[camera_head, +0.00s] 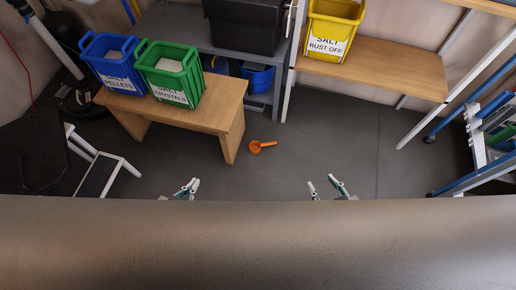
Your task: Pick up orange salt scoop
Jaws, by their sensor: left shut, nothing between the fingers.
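The orange salt scoop (256,148) lies on the grey floor, just right of the right leg of a low wooden bench. Its handle points right. My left gripper (195,182) is low in the head view, left of and nearer than the scoop, with its fingertips close together and nothing held. My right gripper (322,180) is low in the view, right of and nearer than the scoop, with its fingers apart and empty. Both are well clear of the scoop. Their lower parts are hidden at the bottom of the view.
The wooden bench (226,100) holds a blue salt pellets bin (104,63) and a green salt crystals bin (172,73). A yellow bin (332,30) stands on a wooden shelf (400,72). A ladder (480,150) is at the right. Floor around the scoop's front and right is clear.

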